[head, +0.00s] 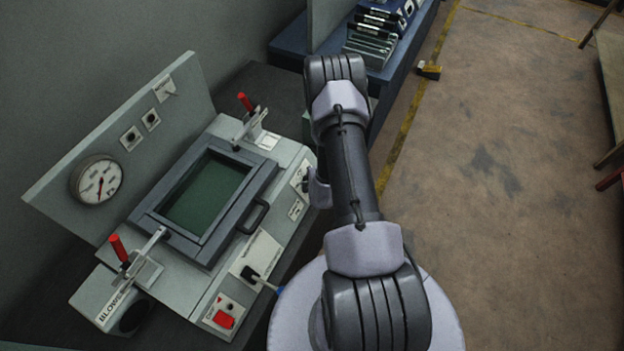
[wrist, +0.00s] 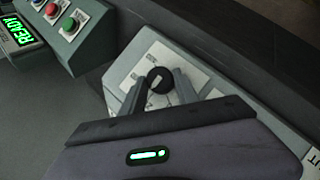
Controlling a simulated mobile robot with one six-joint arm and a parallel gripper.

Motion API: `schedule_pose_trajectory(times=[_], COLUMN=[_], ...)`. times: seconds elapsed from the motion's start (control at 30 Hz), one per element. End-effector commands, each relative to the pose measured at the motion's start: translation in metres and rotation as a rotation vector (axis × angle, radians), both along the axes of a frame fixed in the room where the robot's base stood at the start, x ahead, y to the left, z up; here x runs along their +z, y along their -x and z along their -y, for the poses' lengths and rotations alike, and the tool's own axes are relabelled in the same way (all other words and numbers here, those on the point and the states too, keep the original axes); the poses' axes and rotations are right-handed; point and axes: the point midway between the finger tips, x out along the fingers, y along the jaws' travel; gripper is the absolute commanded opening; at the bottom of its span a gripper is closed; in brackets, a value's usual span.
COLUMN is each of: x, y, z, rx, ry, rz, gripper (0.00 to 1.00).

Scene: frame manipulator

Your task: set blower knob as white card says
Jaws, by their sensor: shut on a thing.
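In the wrist view, a round black knob (wrist: 159,80) stands on a sloped pale panel (wrist: 122,78) with white printed labels around it. My gripper (wrist: 162,86) is shut on this knob, one finger on each side. The knob's pointer and the label text are too small to read. In the head view, part of my gripper (head: 319,190) shows at the right side of the grey machine, mostly hidden behind my arm. A box marked "BLOWER" (head: 112,303) is at the machine's front left. A small white card-like piece (head: 165,87) is on the back panel; its writing is not legible.
The machine has a dark frame (head: 150,215) with a green window, red-handled clamps (head: 118,248) (head: 245,102), a dial gauge (head: 97,180) and a red switch (head: 225,320). The wrist view shows a green "READY" display (wrist: 18,33) and coloured buttons (wrist: 69,25). Floor at right is open.

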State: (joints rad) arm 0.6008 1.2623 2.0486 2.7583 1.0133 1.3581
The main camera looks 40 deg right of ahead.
Motion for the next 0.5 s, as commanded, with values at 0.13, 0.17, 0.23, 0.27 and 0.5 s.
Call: schedule_pose_trajectory(times=[0.13,0.17,0.23,0.27,0.5], x=[0.0008,0.0007,0.0005,0.0004,-0.0001], y=[-0.0003,-0.0003,-0.0004,-0.0004,-0.0002], z=[-0.0001,-0.0001,0.0,0.0,-0.0001], rx=[-0.021,-0.024,-0.032,-0.033,-0.036], ry=[-0.028,-0.032,-0.039,-0.041,-0.046], rz=[-0.013,-0.014,-0.016,-0.017,-0.02], gripper=[0.0,0.0,0.0,0.0,0.0])
